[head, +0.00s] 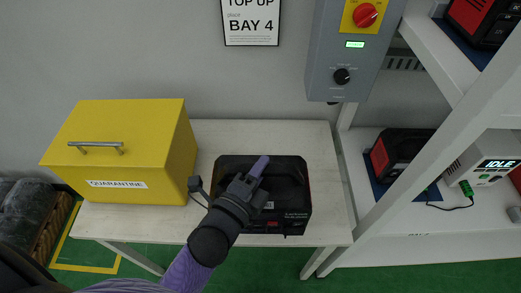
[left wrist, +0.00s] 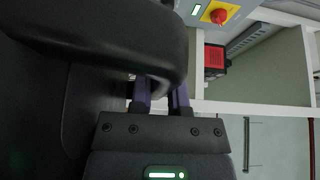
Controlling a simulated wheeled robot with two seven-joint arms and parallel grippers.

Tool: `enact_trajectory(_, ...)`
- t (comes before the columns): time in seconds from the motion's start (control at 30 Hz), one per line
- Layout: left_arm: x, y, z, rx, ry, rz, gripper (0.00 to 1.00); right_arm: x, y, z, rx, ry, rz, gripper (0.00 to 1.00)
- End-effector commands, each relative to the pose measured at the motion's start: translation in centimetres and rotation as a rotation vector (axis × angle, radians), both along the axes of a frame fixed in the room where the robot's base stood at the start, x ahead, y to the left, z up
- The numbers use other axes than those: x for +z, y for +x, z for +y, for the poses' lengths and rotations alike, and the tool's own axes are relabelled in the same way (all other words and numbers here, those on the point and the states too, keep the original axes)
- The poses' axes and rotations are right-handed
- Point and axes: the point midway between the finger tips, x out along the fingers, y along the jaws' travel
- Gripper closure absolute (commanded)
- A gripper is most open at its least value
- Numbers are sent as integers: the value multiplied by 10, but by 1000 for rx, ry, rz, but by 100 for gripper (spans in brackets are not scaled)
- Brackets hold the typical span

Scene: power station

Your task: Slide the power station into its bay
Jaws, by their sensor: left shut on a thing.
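The black power station (head: 295,215) stands upright on the white table (head: 225,135), partly covered by my left arm. My left gripper (head: 258,172) reaches over its top and is shut on its handle. In the left wrist view the black handle (left wrist: 150,40) crosses in front of the purple fingers of the gripper (left wrist: 160,92). On the white shelf rack (head: 385,225) at the right, a blue mat (head: 425,196) lies partly bare beside another black and red unit (head: 395,152). My right gripper is not in view.
A yellow quarantine box (head: 120,140) stands on the table's left. A grey panel (head: 345,60) with a red knob hangs above the table's right end. A slanting rack post stands before the shelf. A charger (head: 490,160) reading IDLE has a green plug. A sign (head: 251,22) names BAY 4.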

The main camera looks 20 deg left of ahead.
Motion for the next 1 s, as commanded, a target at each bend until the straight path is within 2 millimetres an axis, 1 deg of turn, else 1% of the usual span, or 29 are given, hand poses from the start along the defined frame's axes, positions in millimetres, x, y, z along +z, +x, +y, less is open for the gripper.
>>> enact_trajectory(0.03,6,-5,-2,-1,-4,-9,100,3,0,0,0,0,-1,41)
enact_trajectory(0.07,7,-8,-3,-1,-4,-10,100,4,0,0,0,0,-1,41)
enact_trajectory(0.7,15,-81,-24,-1,-4,-9,100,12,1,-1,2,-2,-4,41)
enact_trajectory(0.83,16,-88,-26,0,-3,-10,100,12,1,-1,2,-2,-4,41)
enact_trajectory(1.0,17,-88,-26,-1,-3,-12,100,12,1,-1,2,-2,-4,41)
